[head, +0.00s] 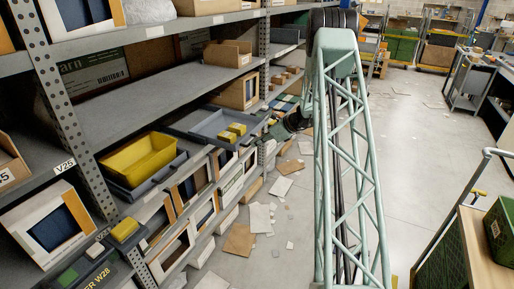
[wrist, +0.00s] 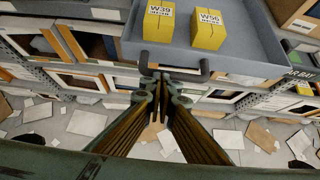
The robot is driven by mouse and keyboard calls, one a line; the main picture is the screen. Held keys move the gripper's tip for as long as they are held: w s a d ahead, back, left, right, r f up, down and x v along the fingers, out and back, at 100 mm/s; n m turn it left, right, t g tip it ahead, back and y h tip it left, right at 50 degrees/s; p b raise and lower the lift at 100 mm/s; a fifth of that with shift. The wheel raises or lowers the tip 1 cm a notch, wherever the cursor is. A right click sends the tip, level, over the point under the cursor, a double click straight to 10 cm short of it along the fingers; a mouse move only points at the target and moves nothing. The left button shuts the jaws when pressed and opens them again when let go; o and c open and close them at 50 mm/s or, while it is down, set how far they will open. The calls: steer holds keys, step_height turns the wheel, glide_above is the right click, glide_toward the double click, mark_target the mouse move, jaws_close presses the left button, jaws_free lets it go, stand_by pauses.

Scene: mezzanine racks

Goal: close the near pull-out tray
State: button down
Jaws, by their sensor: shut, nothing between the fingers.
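A blue-grey pull-out tray (head: 208,126) sticks out from the shelf in the head view, with small yellow boxes on it. In the wrist view the tray (wrist: 235,50) fills the top, with two yellow labelled boxes (wrist: 182,26) and a dark bar handle (wrist: 172,69) on its front. My gripper (wrist: 160,80) is shut and empty, its tips right by the handle; I cannot tell if they touch. In the head view my gripper (head: 254,139) is at the tray's front. Another dark tray (head: 150,189), nearer the head camera, holds a yellow bin (head: 138,160).
Rack shelves with boxes run along the left, with an upright post (head: 63,97). Cardboard pieces and paper (head: 239,241) litter the floor below. The aisle floor (head: 410,150) to the right is mostly clear, with a cart (head: 470,240) at the lower right.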

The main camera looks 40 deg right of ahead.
mark_target(231, 134)
steer(key=w+a, duration=0.2)
steer(key=w, duration=0.4)
steer(key=w+a+p, duration=0.1)
steer(key=w+a, duration=0.1)
steer(key=w, duration=0.3)
steer(key=w+a, duration=0.2)
steer(key=w, duration=0.4)
steer(key=shift+w+a, duration=0.35)
steer(key=shift+s+f, duration=0.1)
steer(key=shift+s, duration=0.05)
steer(key=shift+s+d+f+b, duration=0.1)
steer(key=shift+s+d+b, duration=0.1)
steer(key=shift+s, duration=0.2)
steer(key=shift+s+d+f+b, duration=0.1)
steer(key=shift+s+b, duration=0.05)
steer(key=shift+s, duration=0.25)
steer(key=shift+s+d+f+b, duration=0.1)
steer(key=shift+s+d+b, duration=0.15)
steer(key=shift+s, duration=0.25)
steer(key=shift+s+d+f+b, duration=0.1)
steer(key=shift+s+d+b, duration=0.1)
steer(key=shift+s, duration=0.25)
steer(key=p+v, duration=0.1)
steer(key=v, duration=0.9)
steer(key=shift+r, duration=0.15)
steer(key=shift+a+r, duration=0.1)
